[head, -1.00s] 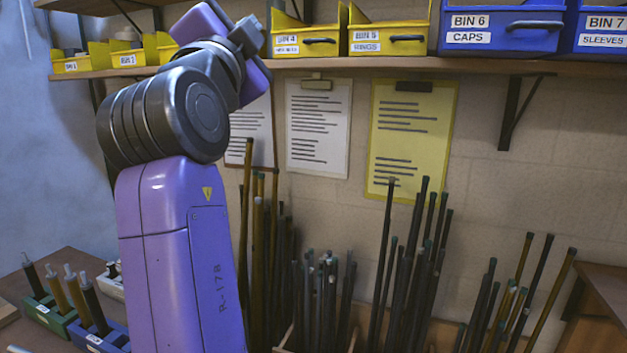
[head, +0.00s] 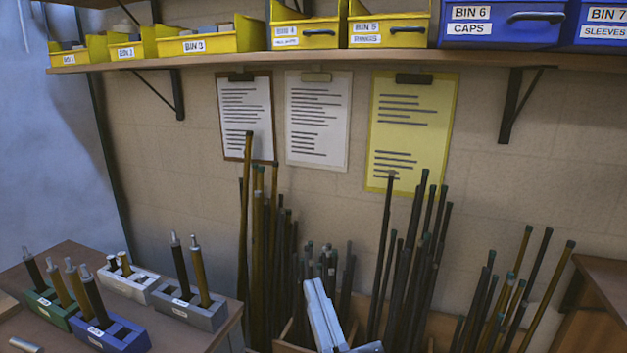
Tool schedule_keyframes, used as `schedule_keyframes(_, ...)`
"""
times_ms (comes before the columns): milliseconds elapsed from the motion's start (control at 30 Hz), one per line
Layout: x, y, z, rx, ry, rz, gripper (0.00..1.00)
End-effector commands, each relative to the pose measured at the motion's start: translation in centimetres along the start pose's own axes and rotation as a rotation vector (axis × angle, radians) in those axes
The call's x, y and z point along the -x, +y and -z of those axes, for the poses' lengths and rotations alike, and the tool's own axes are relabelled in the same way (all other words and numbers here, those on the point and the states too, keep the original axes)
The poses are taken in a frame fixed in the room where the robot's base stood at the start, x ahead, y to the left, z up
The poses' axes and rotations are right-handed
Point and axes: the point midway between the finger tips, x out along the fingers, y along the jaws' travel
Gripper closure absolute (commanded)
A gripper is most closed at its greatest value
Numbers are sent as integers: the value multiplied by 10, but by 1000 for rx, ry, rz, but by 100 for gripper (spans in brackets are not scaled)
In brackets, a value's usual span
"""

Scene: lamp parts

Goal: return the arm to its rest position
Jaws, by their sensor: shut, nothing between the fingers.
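The purple arm links are out of the head view. At the bottom middle, a pale grey, narrow part, which looks like the end of my gripper (head: 316,284), rises into the picture in front of the standing rods. It looks shut, with nothing held. The lower part of my gripper and the rest of my arm are hidden below the picture's edge.
Dark and brown rods (head: 400,270) stand in a wooden rack. At lower left, a table (head: 215,335) holds a green block (head: 45,310), a blue block (head: 125,335) and a grey block (head: 205,317) with posts. A shelf (head: 340,62) with bins runs above.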

Motion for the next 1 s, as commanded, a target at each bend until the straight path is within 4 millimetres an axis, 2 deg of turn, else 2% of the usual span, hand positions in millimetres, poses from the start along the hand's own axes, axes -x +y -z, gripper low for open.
schedule_keyframes(33,24,8,-10,21,-23,-1,100)
schedule_keyframes(100,53,15,-19,45,-44,0,100)
schedule_keyframes(400,173,44,-35,113,-153,-27,100)
schedule_keyframes(700,284,64,-28,114,-300,-105,100)
schedule_keyframes(1000,386,71,-17,47,-513,-229,100)
